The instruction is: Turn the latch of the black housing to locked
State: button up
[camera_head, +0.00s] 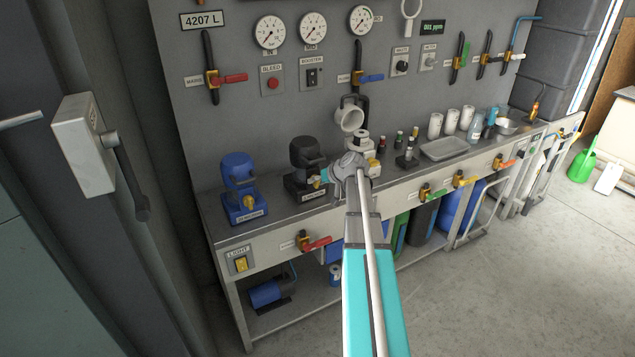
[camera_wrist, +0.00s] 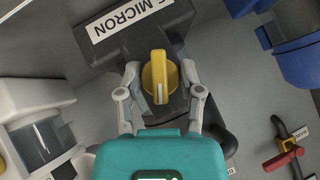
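The black housing (camera_head: 306,158) stands on the bench, right of a blue one. In the wrist view, the black housing (camera_wrist: 138,38) fills the top middle, with a white label ending in "MICRON". Its yellow latch (camera_wrist: 159,76) is a round knob with a raised bar; the bar lies along the picture's vertical, with a pale mark at its lower end. My gripper (camera_wrist: 160,75) has one finger on each side of the latch, and narrow gaps seem to show. Whether either finger touches it is unclear. In the head view my gripper (camera_head: 319,177) is at the housing's front right, partly hiding the latch.
The blue housing (camera_head: 239,180) stands left on the bench. A white fitting (camera_head: 362,147) stands close to the right of my gripper. A red-handled valve (camera_head: 315,243) is on the bench front below. A grey tray (camera_head: 445,149) lies farther right.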

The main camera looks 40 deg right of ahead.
grip_shut()
jog(key=shift+n+h+p, duration=0.5)
jog(key=shift+n+h, duration=0.1)
jog(key=shift+h, duration=0.4)
jog(key=shift+n+g+h, duration=0.3)
jog(key=shift+n+h, duration=0.2)
jog(key=shift+h, duration=0.5)
jog(key=o, duration=0.7)
grip_release()
jog(key=shift+y, duration=0.3)
